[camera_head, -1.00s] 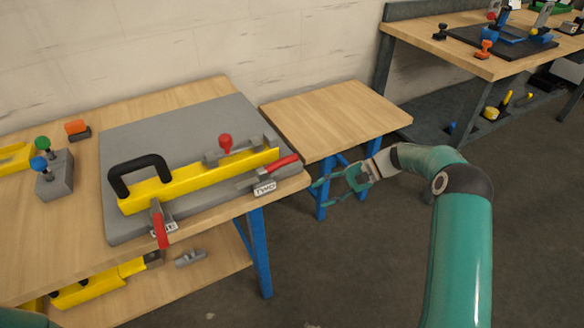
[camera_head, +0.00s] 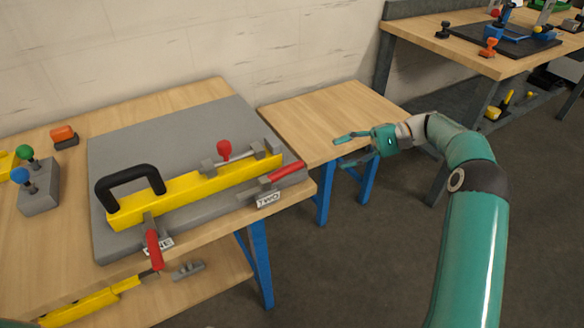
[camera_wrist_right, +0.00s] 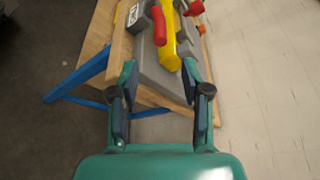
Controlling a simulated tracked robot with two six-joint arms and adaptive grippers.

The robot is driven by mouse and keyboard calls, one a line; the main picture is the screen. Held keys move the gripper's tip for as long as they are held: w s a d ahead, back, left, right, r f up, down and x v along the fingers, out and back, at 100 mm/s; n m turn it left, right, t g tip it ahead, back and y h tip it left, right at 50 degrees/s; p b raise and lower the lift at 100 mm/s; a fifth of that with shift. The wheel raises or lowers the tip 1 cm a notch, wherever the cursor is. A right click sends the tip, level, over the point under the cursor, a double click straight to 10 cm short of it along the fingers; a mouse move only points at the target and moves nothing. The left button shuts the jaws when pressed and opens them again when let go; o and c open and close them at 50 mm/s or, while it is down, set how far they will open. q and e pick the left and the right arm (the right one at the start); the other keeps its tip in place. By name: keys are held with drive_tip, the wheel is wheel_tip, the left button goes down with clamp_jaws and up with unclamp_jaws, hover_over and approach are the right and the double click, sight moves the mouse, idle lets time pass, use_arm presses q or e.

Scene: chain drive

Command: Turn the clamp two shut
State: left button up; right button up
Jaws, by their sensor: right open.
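Clamp two, by the TWO label (camera_head: 268,200), has a red handle (camera_head: 286,171) at the right end of the grey plate (camera_head: 215,118). The handle points right, over the plate's edge. My right gripper (camera_head: 342,151) is open and empty, to the right of the handle and apart from it. In the right wrist view the red handle (camera_wrist_right: 158,25) shows beyond the open fingers (camera_wrist_right: 159,66), roughly between them. A yellow bar (camera_head: 195,190) with a black handle lies on the plate. My left gripper is not in view.
Clamp one's red handle (camera_head: 153,250) hangs at the plate's front edge. A red knob (camera_head: 224,149) stands behind the yellow bar. A lower wooden table (camera_head: 330,118) stands close behind my right gripper.

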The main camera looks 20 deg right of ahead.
sight(293, 168)
drive_tip(key=x, duration=1.3)
drive_tip(key=shift+a+f, duration=0.1)
drive_tip(key=shift+f, duration=0.05)
drive_tip(key=shift+c, duration=0.3)
clamp_jaws()
